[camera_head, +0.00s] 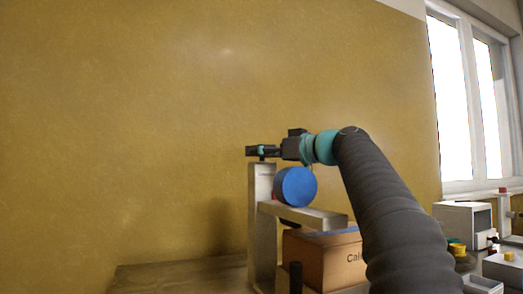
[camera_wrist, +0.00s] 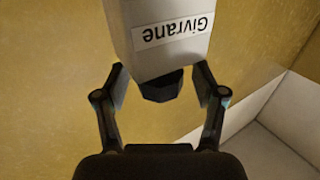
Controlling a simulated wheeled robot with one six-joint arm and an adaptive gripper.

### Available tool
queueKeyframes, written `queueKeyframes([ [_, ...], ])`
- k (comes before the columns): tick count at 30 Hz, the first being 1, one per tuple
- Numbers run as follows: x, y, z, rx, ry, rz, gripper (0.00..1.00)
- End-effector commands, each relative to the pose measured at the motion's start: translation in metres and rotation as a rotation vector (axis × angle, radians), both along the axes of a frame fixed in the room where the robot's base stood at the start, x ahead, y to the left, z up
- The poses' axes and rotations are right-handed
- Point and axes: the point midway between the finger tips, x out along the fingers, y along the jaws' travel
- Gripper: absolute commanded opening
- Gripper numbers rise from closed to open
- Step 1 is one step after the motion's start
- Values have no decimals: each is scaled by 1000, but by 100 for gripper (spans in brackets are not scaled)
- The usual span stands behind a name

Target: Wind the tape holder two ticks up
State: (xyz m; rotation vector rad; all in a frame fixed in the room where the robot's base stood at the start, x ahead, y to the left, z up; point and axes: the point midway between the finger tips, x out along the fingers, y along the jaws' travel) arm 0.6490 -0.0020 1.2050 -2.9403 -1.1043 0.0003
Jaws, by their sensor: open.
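A pale upright column (camera_head: 257,225) stands on the bench, with a horizontal arm (camera_head: 312,217) reaching right from it. A blue round disc (camera_head: 296,187) sits just above that arm; I cannot tell whether it is the tape roll. In the wrist view the column's pale body (camera_wrist: 165,22) carries a label reading "Givrane", upside down. A dark faceted knob (camera_wrist: 161,87) sticks out from its end. My gripper (camera_wrist: 160,80) is open, one finger on each side of the knob, with gaps visible. In the head view my gripper (camera_head: 260,151) is at the column's top.
A brown box (camera_head: 320,258) with lettering starting "Cali" stands under the horizontal arm. A wooden surface (camera_head: 180,278) lies bare to the left. White equipment (camera_head: 462,217) and small yellow-topped items stand at right, below a window. A yellow-brown wall is behind.

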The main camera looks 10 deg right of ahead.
Motion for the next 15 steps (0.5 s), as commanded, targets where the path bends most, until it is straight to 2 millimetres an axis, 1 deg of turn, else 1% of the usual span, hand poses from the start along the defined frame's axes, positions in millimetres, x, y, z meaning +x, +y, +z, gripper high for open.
queueKeyframes([
  [9, 2, 2, 0, -1, -1, 0, 70],
  [11, 1, 2, 0, -1, -1, 0, 55],
  [12, 1, 2, 0, -1, -1, 0, 45],
  [14, 1, 2, 0, -1, -1, 0, 30],
  [15, 1, 2, 0, -1, -1, 0, 20],
])
